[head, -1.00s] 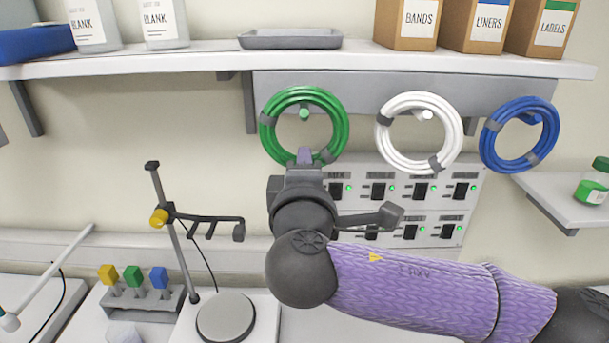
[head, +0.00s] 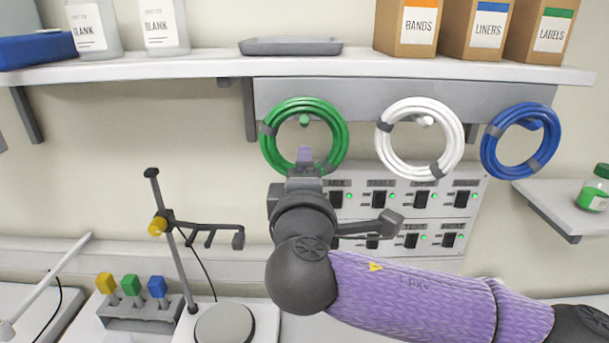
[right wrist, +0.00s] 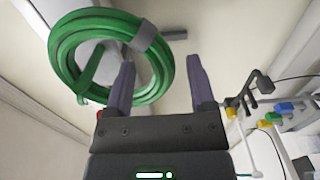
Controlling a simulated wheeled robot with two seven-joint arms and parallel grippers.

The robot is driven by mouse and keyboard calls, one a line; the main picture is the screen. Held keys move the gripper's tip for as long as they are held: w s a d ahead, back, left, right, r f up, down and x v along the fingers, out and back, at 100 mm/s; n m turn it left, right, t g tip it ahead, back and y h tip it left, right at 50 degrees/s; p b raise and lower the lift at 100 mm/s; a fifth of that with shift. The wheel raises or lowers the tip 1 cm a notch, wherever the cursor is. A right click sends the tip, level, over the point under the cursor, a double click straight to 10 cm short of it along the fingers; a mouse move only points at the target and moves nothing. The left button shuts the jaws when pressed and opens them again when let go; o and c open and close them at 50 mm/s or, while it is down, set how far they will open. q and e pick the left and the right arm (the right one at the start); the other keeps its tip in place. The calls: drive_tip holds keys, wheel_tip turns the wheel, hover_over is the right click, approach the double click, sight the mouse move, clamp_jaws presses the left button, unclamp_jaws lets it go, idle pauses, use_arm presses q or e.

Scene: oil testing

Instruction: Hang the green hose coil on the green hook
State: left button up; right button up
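The green hose coil (head: 341,137) is upright against the grey rail under the shelf. The green hook (head: 304,120) shows inside its ring, just below the top strands, so the coil appears to hang around it. My right gripper (head: 305,155) is at the coil's bottom, with a fingertip overlapping the ring. In the right wrist view the fingers (right wrist: 161,80) are spread apart. The coil (right wrist: 65,55) is at the upper left there, its near side passing by the left finger and partly into the gap. I cannot tell if it touches. My left gripper is not in view.
A white coil (head: 455,140) and a blue coil (head: 488,145) hang to the right. The shelf (head: 200,66) is above. A switch panel (head: 400,210) lies behind my right arm. A clamp stand (head: 170,240) stands at lower left.

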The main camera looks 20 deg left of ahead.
drive_tip(key=b+v, duration=0.3)
drive_tip(key=v, duration=0.7)
drive_tip(key=d+f+m+g+h, duration=0.1)
drive_tip(key=d+f+m+g, duration=0.4)
drive_tip(key=f, duration=0.4)
drive_tip(key=d+f+m+g+h, duration=0.1)
drive_tip(key=d+f+m+g, duration=0.2)
drive_tip(key=d+f+m, duration=0.45)
drive_tip(key=s+d+f+m+g+h, duration=0.1)
drive_tip(key=s+d+f+m+g, duration=0.2)
drive_tip(key=s+d+f, duration=0.45)
drive_tip(key=s+d+f+m+g+h, duration=0.25)
drive_tip(key=s+d+f+m, duration=0.2)
drive_tip(key=s+f, duration=0.45)
wheel_tip(320, 180, down, 33)
drive_tip(key=s+n+g+b, duration=0.1)
drive_tip(key=g+b, duration=0.1)
drive_tip(key=b, duration=1.1)
drive_tip(key=s+d+f+b, duration=0.1)
drive_tip(key=s+f+b, duration=0.3)
drive_tip(key=f, duration=0.5)
drive_tip(key=s+d+f+g+b, duration=0.1)
drive_tip(key=s+f+b, duration=0.3)
drive_tip(key=s+f, duration=0.5)
drive_tip(key=shift+s+d+f+b, duration=0.2)
drive_tip(key=shift+d+f+b, duration=0.15)
drive_tip(key=shift+f+b, duration=0.1)
